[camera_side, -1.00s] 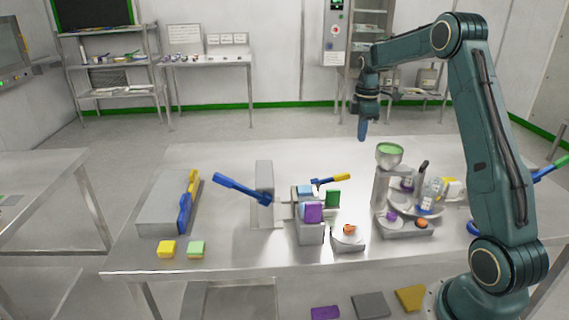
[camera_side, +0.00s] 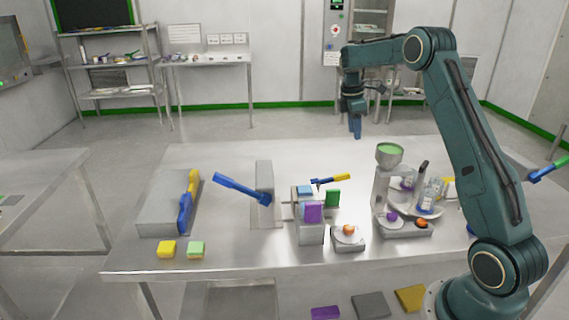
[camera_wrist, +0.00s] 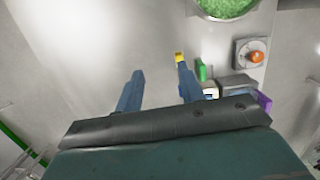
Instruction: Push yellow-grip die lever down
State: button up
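The yellow-grip die lever (camera_side: 341,178) sticks out to the right of the small grey press (camera_side: 311,234), tilted slightly up, in the side view. In the wrist view its yellow grip (camera_wrist: 180,57) shows just past the tip of my right-hand finger, which may hide part of the lever. My gripper (camera_side: 356,132) hangs above and behind the lever in the side view, with its blue fingers pointing down and apart from it. In the wrist view my gripper (camera_wrist: 160,78) has its two fingers spread with nothing between them.
A green-filled hopper (camera_side: 390,153) stands right of the lever. A green block (camera_side: 333,198) and a purple block (camera_side: 313,212) sit at the press. A blue lever (camera_side: 240,188) rises to the left. An orange piece (camera_side: 349,230) sits in front. The table behind the lever is clear.

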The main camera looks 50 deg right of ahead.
jog(key=w, duration=0.2)
jog(key=g+h, duration=0.2)
send_over(341, 174)
jog(key=w+a, duration=0.3)
jog(key=w, duration=0.1)
jog(key=f, duration=0.2)
jog(key=shift+s+a+r, duration=0.15)
jog(key=shift+a+r, duration=0.05)
jog(key=shift+a, duration=0.4)
jog(key=shift+s+d+f, duration=0.1)
jog(key=shift+d+f, duration=0.15)
jog(key=shift+a+x, duration=0.2)
jog(key=shift+x, duration=3.1)
jog(key=shift+a+x, duration=0.15)
jog(key=shift+x, duration=3.15)
grip_shut()
